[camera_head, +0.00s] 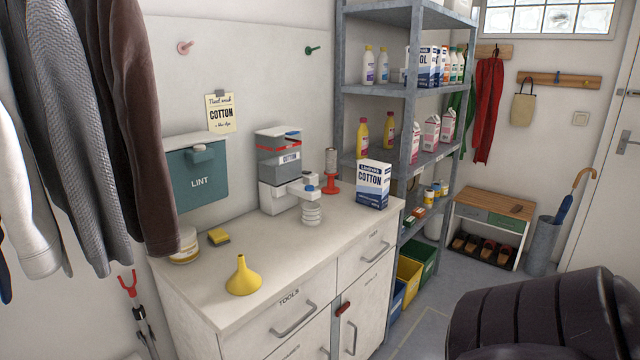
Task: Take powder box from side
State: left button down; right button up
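A white and dark blue powder box (373,184) labelled COTTON stands upright on the right end of the white counter top (215,301), near its edge by the shelf. Its front and one side show, and nothing touches it from my side. Other similar white and blue boxes (428,66) stand on the upper shelf. Neither of my grippers shows. A dark, rounded part at the lower right seems to be a link of my arm, with no fingers visible.
A dispenser (280,170), a spool on a red stand (331,172), a yellow funnel (243,277) and a sponge (219,237) are on the counter. A grey metal shelf (411,92) stands right behind the box. Clothes hang at left. Floor ahead is partly clear.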

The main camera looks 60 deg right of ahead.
aim_at(373, 179)
jog(key=z, duration=2.25)
jog(key=u, duration=0.4)
jog(key=i+l+u, duration=0.55)
jog(key=l, duration=0.2)
jog(key=i+l+u, duration=0.1)
jog(key=l, duration=0.3)
jog(key=i+l+u, duration=0.15)
jog(key=l, duration=0.3)
jog(key=i+l, duration=0.15)
jog(key=l, duration=0.25)
jog(key=i+l, duration=0.15)
jog(key=l, duration=0.3)
jog(key=i+l+u, duration=0.1)
jog(key=l, duration=0.3)
jog(key=i+l, duration=0.15)
jog(key=l, duration=0.3)
